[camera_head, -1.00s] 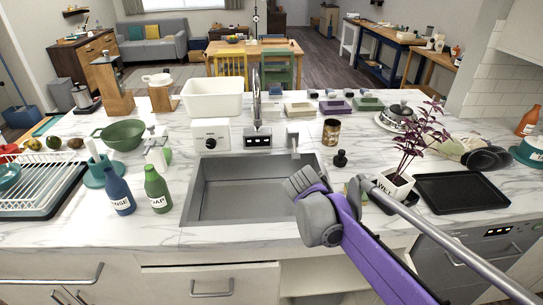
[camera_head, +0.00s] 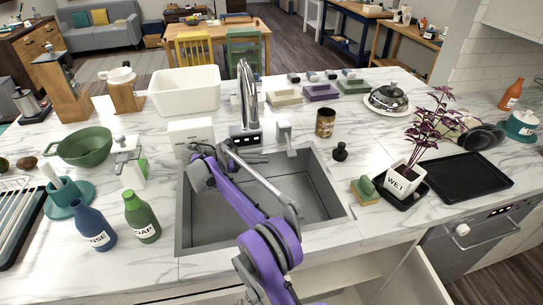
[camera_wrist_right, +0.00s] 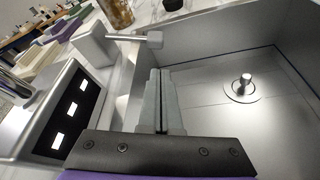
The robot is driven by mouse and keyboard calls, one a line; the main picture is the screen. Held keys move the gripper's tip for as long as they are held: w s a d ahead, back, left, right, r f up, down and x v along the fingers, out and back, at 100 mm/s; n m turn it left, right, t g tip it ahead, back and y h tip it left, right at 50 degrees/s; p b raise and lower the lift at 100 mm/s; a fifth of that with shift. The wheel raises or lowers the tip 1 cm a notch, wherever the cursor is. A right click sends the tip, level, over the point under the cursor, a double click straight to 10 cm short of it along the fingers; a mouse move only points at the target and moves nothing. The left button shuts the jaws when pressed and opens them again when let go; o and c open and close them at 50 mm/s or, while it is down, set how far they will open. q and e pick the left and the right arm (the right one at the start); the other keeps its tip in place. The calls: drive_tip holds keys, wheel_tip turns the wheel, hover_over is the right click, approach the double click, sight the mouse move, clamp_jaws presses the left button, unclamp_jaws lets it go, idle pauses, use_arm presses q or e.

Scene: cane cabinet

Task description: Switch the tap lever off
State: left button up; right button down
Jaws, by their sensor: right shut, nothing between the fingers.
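The tap (camera_head: 246,100) is a tall chrome spout at the back of the sink, with a dark panel with white marks (camera_head: 246,138) at its base. A grey post with a short bar, seemingly the tap lever (camera_head: 285,135), stands right of the panel; it also shows in the right wrist view (camera_wrist_right: 97,42), its bar reaching right past my fingertips. My right gripper (camera_head: 230,148) is over the sink's back-left part, near the panel. In the wrist view its fingers (camera_wrist_right: 161,72) are shut and empty, just short of the bar; contact is unclear. My left gripper is out of view.
The grey sink (camera_head: 330,205) has a drain plug (camera_wrist_right: 243,85). A white box (camera_head: 190,135) stands left of the tap, a tin (camera_head: 325,122) and black stopper (camera_head: 340,152) to the right. Green (camera_head: 141,217) and blue bottles (camera_head: 94,223) stand at the left.

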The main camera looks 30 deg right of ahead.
sight(289, 145)
drive_tip(key=shift+w+a, duration=0.15)
drive_tip(key=x, duration=1)
idle(0.6)
